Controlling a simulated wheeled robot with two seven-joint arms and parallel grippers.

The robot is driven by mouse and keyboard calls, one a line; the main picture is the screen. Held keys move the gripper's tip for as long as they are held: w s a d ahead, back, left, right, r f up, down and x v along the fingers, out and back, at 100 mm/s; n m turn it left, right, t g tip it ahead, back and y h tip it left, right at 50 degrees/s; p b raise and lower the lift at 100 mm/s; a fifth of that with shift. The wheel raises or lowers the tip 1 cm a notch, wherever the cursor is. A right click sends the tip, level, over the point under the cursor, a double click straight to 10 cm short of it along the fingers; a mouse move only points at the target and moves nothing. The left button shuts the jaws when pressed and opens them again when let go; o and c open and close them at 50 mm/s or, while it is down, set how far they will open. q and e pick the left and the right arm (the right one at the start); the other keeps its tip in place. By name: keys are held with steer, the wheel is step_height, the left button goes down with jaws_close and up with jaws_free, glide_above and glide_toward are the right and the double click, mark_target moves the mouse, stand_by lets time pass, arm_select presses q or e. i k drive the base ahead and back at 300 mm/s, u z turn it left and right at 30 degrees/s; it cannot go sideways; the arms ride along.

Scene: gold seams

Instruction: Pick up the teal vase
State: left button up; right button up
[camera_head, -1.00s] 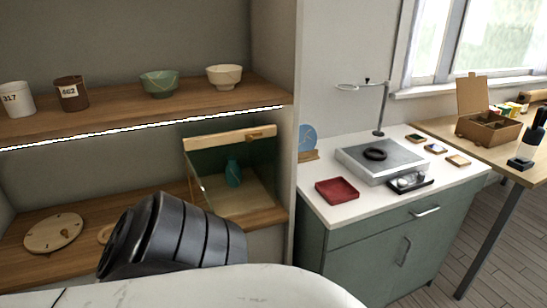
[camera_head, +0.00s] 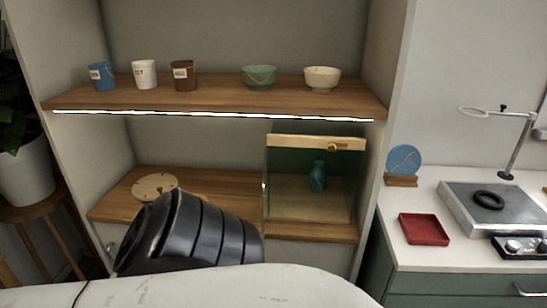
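The teal vase (camera_head: 318,177) stands upright inside a glass-fronted case (camera_head: 312,207) on the lower wooden shelf. The case has a pale wooden top bar with a small brass-coloured catch (camera_head: 332,146). The front looks closed, with the vase seen through the glass. A dark, ribbed arm link of mine fills the lower left of the view, in front of the lower shelf. Neither gripper shows in the view.
The upper shelf (camera_head: 220,97) holds blue, white and brown cups, a green bowl (camera_head: 259,77) and a cream bowl (camera_head: 322,78). A round wooden disc (camera_head: 155,187) lies on the lower shelf. Right, a counter holds a red tray (camera_head: 424,229) and a metal device (camera_head: 493,208). A potted plant stands far left.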

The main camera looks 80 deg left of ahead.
mark_target(317, 180)
steer(key=u, duration=2.35)
